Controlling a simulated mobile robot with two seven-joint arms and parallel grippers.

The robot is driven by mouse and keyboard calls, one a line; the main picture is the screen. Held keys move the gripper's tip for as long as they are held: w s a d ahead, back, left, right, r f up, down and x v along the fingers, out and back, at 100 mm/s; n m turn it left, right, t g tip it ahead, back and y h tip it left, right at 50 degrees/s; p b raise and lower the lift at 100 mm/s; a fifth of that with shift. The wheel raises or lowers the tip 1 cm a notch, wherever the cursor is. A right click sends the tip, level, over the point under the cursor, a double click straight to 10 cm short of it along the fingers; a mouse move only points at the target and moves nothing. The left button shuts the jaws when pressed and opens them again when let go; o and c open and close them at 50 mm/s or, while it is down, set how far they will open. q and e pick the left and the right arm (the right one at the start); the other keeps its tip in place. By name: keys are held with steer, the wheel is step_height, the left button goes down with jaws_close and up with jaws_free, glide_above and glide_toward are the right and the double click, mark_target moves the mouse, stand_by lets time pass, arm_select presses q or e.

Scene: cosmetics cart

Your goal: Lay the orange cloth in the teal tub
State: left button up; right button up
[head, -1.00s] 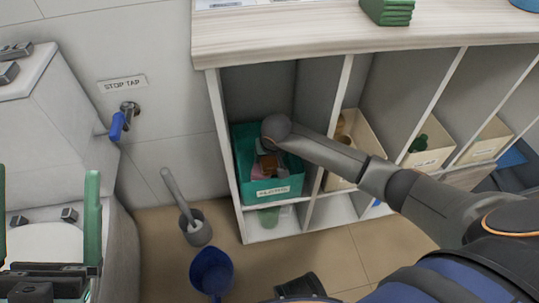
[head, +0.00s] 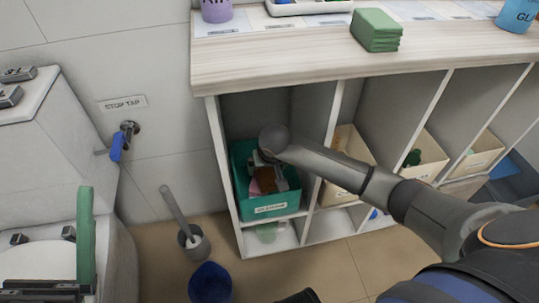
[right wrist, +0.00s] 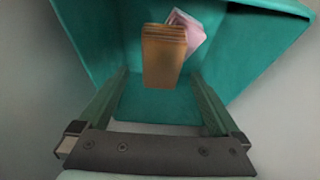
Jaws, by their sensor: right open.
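The teal tub (head: 272,211) sits in the left cubby of the shelf, with a label on its front; its wall also shows in the right wrist view (right wrist: 95,40). The orange cloth (right wrist: 164,55), brownish and folded with layered edges, is inside the tub beyond my right fingertips. In the head view the cloth (head: 266,180) is partly covered by my arm. A pink thing (right wrist: 187,30) lies beside it. My right gripper (right wrist: 159,95) is open and empty, its fingers pointing into the tub. My left gripper (head: 44,215) is open at the left edge, one finger out of frame.
Cream bins (head: 345,185) stand in the cubbies to the right. Green folded cloths (head: 376,30) lie on the counter (head: 290,50) above. A brush in a grey holder (head: 195,243) and a blue bucket (head: 210,285) stand on the floor at the left.

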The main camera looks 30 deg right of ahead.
arm_select(q)
steer(key=r, duration=0.1)
steer(key=r+p, duration=0.2)
steer(key=shift+s+a+r+m+h, duration=0.1)
steer(key=shift+a+r+m+h, duration=0.2)
steer(key=shift+m, duration=0.1)
arm_select(e)
steer(key=d+v, duration=0.1)
steer(key=v, duration=0.8)
steer(key=shift+a, duration=0.5)
arm_select(q)
steer(key=shift+d, duration=0.1)
